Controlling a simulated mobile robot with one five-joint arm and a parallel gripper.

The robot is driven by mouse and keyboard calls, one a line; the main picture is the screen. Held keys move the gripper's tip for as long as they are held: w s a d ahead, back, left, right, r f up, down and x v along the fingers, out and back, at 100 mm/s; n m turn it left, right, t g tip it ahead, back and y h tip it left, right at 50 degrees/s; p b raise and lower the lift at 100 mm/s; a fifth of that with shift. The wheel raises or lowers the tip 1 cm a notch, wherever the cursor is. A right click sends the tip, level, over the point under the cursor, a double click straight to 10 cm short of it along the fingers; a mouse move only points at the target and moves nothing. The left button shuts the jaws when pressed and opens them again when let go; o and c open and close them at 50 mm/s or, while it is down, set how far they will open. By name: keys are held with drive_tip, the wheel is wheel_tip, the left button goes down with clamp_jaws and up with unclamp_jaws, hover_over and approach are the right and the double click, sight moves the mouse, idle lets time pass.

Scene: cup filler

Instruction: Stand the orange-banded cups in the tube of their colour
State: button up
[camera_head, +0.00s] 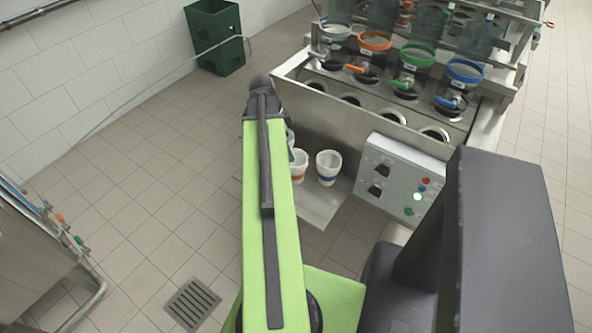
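A white cup with an orange band (299,165) stands on the steel shelf, partly hidden behind my green arm. A white cup with a blue band (328,166) stands upright just right of it. Part of another pale cup (290,138) shows behind, at the arm's edge; its band colour cannot be told. On the machine, an orange-ringed tube (375,41) stands between a white-ringed tube (335,31) and a green-ringed tube (417,55), with a blue-ringed tube (464,70) at the right. My gripper is hidden beyond the arm, so its fingers and anything in them do not show.
The steel shelf (318,205) juts out below several round openings in the machine front. A control box (398,178) with buttons and a lit green lamp is on the right. A green crate (215,36) stands by the wall.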

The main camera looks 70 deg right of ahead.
sight(301, 157)
drive_tip(key=b+x, duration=0.6)
drive_tip(key=x, duration=0.1)
drive_tip(key=b+x, duration=0.7)
drive_tip(key=x, duration=0.1)
drive_tip(key=shift+w+f, duration=0.15)
drive_tip(key=shift+w, duration=0.05)
drive_tip(key=c, duration=1.3)
wheel_tip(301, 157, up, 11)
drive_tip(key=p, duration=1)
drive_tip(key=shift+f, duration=0.2)
drive_tip(key=shift+c, duration=0.2)
drive_tip(key=d+r+n+p, duration=0.1)
drive_tip(key=d+r+p, duration=0.4)
drive_tip(key=r+p, duration=1)
drive_tip(key=s+d+r+n+p, duration=0.1)
drive_tip(key=d+r+p, duration=0.5)
drive_tip(key=r+p, duration=0.9)
drive_tip(key=d+r+n+t+p, duration=0.1)
drive_tip(key=d+r+p, duration=0.5)
drive_tip(key=r+p, duration=0.9)
drive_tip(key=shift+s+n+h, duration=0.35)
drive_tip(key=shift+n+h, duration=0.05)
drive_tip(key=shift+n, duration=0.4)
